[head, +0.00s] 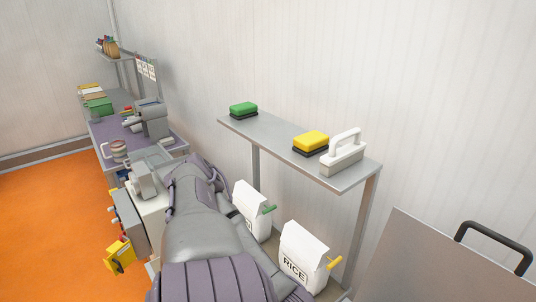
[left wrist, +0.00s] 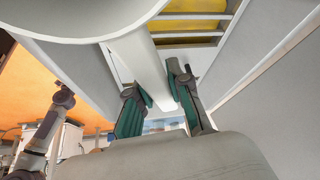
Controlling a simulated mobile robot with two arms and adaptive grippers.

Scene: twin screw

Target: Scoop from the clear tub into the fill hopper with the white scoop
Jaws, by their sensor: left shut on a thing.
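In the left wrist view my left gripper (left wrist: 158,95) is shut on the handle of the white scoop (left wrist: 145,62). The teal finger pads stand on either side of the handle. The scoop's wide round bowl fills the top left of that view, and its contents cannot be seen. In the head view a large grey and purple arm of mine crosses the lower middle, and no gripper or scoop shows there.
A grey wall shelf (head: 270,143) holds a green block (head: 243,108), a yellow block (head: 311,140) and a white-handled block (head: 345,152). Two white bags (head: 302,258) stand below it. A machine (head: 152,120) stands on the far bench. Orange floor (head: 50,220) is clear at left.

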